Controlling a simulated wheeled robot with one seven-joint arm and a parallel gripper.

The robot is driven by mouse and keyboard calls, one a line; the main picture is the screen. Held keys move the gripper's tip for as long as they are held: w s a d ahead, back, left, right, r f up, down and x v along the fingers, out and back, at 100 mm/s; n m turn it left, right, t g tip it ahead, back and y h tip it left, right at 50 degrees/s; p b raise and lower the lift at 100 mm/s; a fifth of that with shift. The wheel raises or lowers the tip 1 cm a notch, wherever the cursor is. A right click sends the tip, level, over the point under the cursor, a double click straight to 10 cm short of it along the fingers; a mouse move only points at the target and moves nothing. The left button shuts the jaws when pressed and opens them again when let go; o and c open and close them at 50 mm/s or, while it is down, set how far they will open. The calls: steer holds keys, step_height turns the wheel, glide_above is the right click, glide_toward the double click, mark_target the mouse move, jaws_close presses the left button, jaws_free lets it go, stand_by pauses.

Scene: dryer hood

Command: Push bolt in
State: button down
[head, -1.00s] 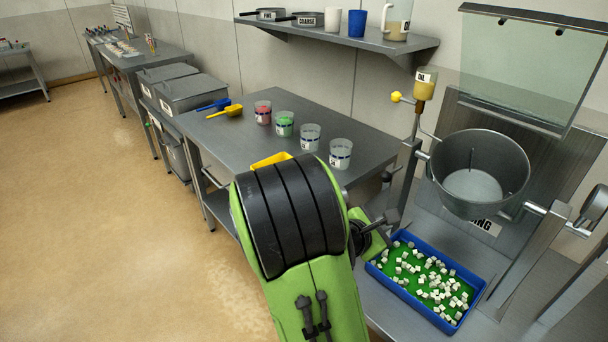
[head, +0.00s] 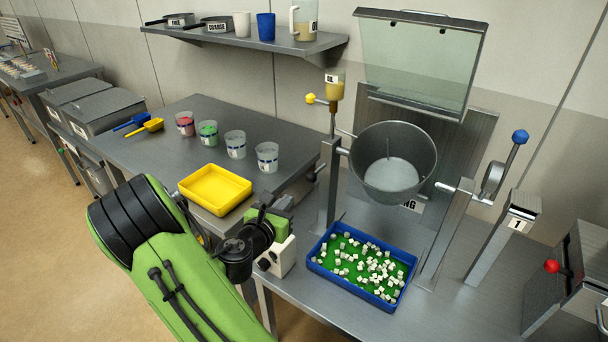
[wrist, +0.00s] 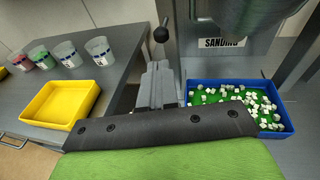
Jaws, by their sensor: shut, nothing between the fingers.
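A dark round knob (head: 311,173) sticks out to the left of the drum's left post in the head view. It looks like the bolt's handle, and it shows as a black ball (wrist: 161,33) on a short rod in the wrist view. The frames do not show how far the bolt is in. My gripper (wrist: 158,68) is shut and empty, with its grey fingers pointing toward the knob and apart from it in the picture.
The grey drum (head: 392,196) hangs between posts below a raised clear hood (head: 420,60). A blue tray (head: 318,262) of white cubes sits below it. A yellow tray (head: 214,209) and several cups stand on the left table. A red-knobbed box (head: 565,290) is at right.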

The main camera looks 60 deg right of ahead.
mark_target(312, 176)
steer(key=d+p, duration=0.1)
steer(key=d, duration=0.3)
steer(key=d+f+p, duration=0.1)
steer(key=d, duration=0.2)
steer(key=d+f+p, duration=0.1)
steer(key=d, duration=0.3)
steer(key=shift+w+d+f, duration=0.15)
steer(key=shift+d+f, duration=0.1)
steer(key=shift+d, duration=0.1)
steer(key=d+p, duration=0.1)
steer(key=p, duration=0.1)
steer(key=d+p, duration=0.1)
steer(key=shift+s+d+r, duration=0.2)
steer(key=shift+d+r, duration=0.05)
steer(key=shift+d, duration=0.4)
steer(key=shift+s+f, duration=0.1)
